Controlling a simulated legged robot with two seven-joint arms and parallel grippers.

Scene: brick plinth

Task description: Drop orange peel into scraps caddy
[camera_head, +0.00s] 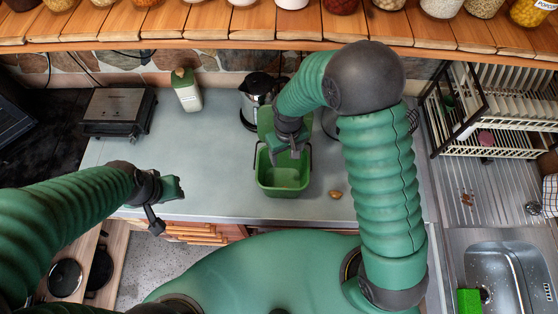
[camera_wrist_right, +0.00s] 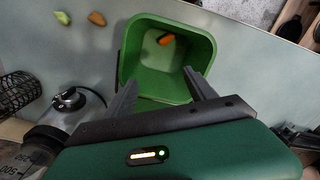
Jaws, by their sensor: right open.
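The scraps caddy (camera_head: 283,190) is an open green bin standing on the counter; in the right wrist view its green rim and walls (camera_wrist_right: 138,62) show from above. An orange piece (camera_wrist_right: 166,39), which looks like the orange peel, appears inside the caddy in that view. I cannot make it out in the head view. My right gripper (camera_head: 290,152) is over the caddy's back part; its two fingers (camera_wrist_right: 162,88) are apart with nothing between them. My left gripper (camera_head: 172,189) hovers near the counter's front left edge; its jaw gap is unclear.
A brownish-orange scrap (camera_head: 335,194) lies on the counter right of the caddy; the wrist view also shows a greenish scrap (camera_wrist_right: 63,18). Behind are a kettle-like jug (camera_head: 256,88) and a bottle (camera_head: 186,90). A grill (camera_head: 119,110) stands left, a dish rack (camera_head: 490,105) right.

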